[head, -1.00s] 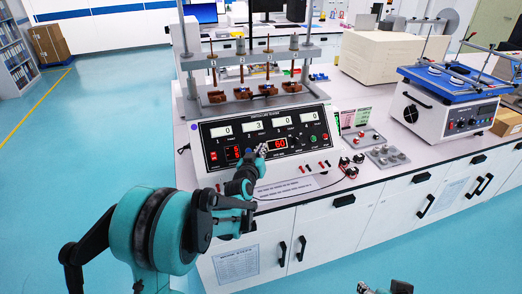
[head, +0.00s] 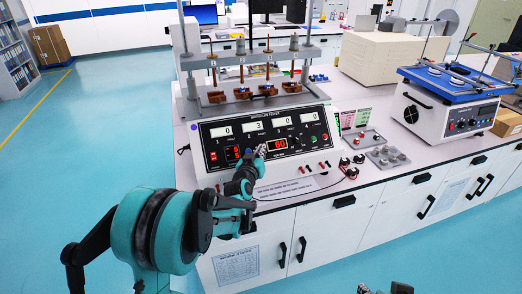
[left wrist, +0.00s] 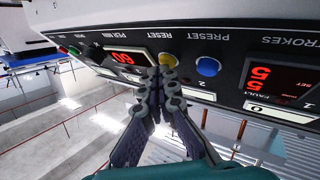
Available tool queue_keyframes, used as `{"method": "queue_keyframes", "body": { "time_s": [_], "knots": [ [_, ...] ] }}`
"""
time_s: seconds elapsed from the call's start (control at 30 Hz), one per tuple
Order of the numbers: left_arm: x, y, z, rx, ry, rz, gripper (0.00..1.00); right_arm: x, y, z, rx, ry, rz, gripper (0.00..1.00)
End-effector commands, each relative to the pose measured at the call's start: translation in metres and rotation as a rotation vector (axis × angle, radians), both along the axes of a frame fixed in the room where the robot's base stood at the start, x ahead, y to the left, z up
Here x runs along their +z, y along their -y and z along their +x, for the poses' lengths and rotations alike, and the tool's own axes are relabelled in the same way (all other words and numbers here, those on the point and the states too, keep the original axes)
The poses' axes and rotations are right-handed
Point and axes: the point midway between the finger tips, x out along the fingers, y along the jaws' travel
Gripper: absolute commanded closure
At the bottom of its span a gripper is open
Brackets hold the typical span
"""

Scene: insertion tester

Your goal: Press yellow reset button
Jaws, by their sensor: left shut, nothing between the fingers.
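The yellow reset button (left wrist: 168,60) shows in the left wrist view on the tester's dark front panel, which appears upside down there. My left gripper (left wrist: 168,75) is shut and empty, with its fingertips right at this button and overlapping its lower part in the picture. Whether they touch it, I cannot tell. A blue button (left wrist: 208,66) is just to its right. In the head view my left gripper (head: 259,154) is at the front panel of the insertion tester (head: 225,170) and hides the yellow button. Part of my right gripper (head: 385,288) shows at the bottom edge; its jaws are unclear.
Red number displays (head: 277,144) and several knobs and switches surround the button. Loose plugs and a grey fixture (head: 387,156) lie on the white bench to the right. A blue-topped machine (head: 452,85) stands farther right. The floor at left is clear.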

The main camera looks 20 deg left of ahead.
Motion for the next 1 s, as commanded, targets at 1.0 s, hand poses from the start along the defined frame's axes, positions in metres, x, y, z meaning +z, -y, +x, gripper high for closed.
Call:
{"method": "queue_keyframes", "body": {
  "time_s": [1.0],
  "knots": [
    [0.010, 0.006, -0.009, 0.000, -0.001, 0.000, 1.00, 0.006, 0.000, 0.000, 0.000, 0.000, 0.000, 0.40]
  ]
}}
